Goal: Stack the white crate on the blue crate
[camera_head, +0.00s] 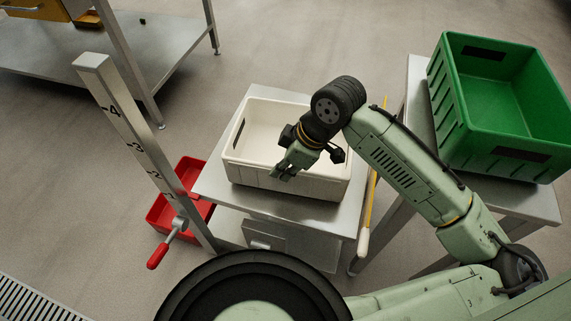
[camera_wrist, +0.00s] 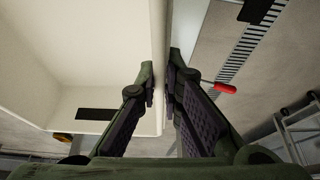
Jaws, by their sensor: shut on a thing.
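The white crate (camera_head: 246,173) sits upright on a small steel table in the head view, and its inside looks empty. My gripper (camera_head: 284,168) is over its near wall. In the wrist view my gripper (camera_wrist: 162,78) has one finger on each side of a wall of the white crate (camera_wrist: 157,35), shut on it. The inside of the crate lies to the left of the fingers there. No blue crate shows in either view.
The steel table (camera_head: 217,190) has little bare top around the crate. A green crate (camera_head: 450,125) stands on another table at the right. A red bin (camera_head: 160,213) is low at the left, behind a numbered metal post (camera_head: 135,130). A steel shelf (camera_head: 130,75) stands at the back left.

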